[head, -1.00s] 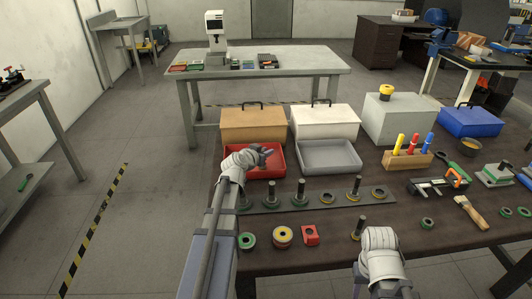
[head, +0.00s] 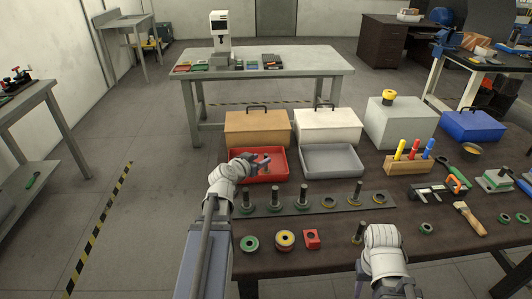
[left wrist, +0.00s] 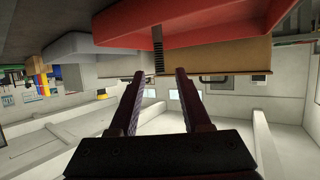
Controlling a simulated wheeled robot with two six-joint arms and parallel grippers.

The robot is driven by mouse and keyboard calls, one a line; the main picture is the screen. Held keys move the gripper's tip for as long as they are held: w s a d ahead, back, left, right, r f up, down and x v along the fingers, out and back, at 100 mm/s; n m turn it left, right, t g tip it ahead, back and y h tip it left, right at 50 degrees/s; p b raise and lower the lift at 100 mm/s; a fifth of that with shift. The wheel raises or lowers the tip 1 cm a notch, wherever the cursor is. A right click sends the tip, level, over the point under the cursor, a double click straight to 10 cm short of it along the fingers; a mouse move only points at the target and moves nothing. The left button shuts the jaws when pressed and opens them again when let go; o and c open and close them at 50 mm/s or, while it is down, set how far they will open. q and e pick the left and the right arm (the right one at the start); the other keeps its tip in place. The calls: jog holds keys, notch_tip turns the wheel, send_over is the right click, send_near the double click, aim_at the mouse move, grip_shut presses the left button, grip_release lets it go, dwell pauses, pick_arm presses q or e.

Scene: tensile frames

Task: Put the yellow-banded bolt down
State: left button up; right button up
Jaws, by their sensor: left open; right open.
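My left gripper (head: 259,163) is open and empty over the front part of the red tray (head: 284,166). Its two fingers are apart in the left wrist view (left wrist: 156,85). There a dark threaded shaft (left wrist: 158,33) shows before the red tray (left wrist: 220,25), beyond the fingertips.
A plate (head: 324,201) behind the bolt carries several upright bolts and rings. A grey tray (head: 333,174) stands right of the red tray.

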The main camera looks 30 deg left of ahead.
pick_arm(q)
jog(key=p+v, duration=0.1)
jog(key=v, duration=0.2)
jog(key=shift+s+r, duration=0.15)
jog(key=shift+s, duration=0.2)
